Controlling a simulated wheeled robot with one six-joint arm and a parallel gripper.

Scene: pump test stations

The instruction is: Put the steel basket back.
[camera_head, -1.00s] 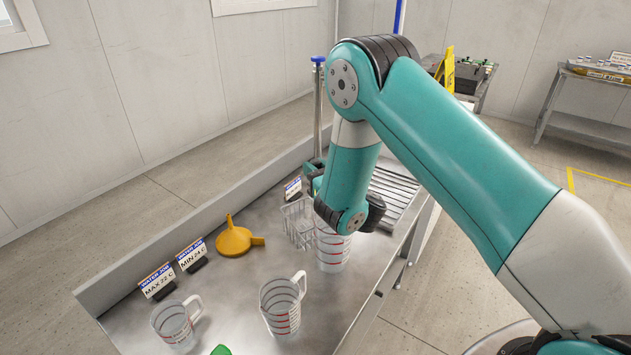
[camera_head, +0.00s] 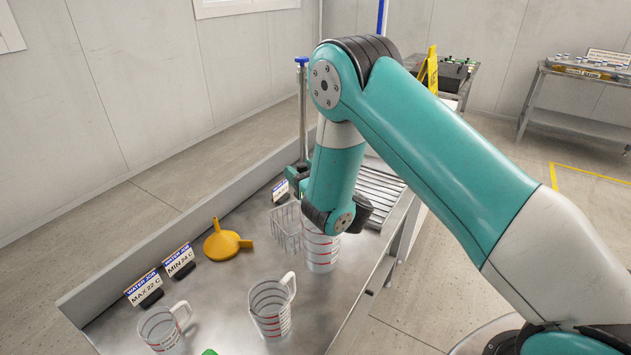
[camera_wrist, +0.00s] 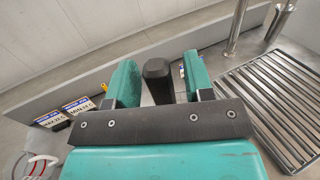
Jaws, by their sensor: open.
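The steel basket (camera_head: 286,228) is an open wire basket standing on the steel bench in the head view. It is behind and left of a clear jug with red markings (camera_head: 320,250), and that jug and my arm hide part of its right side. My gripper (camera_wrist: 160,82) is open, with its two teal fingers apart in the wrist view. A dark block (camera_wrist: 158,78) shows between the fingers; I cannot tell what it belongs to. In the head view my wrist is above the jug, and the fingers are mostly hidden behind the arm. I cannot make out the basket in the wrist view.
Two more clear jugs (camera_head: 271,308) (camera_head: 163,331) stand at the front of the bench (camera_head: 225,290). A yellow funnel (camera_head: 222,242) lies near the signs MAX 22 C (camera_head: 144,288) and MIN 24 C (camera_head: 179,260). A slatted rack (camera_head: 378,190) and a blue-topped post (camera_head: 302,110) are at the back.

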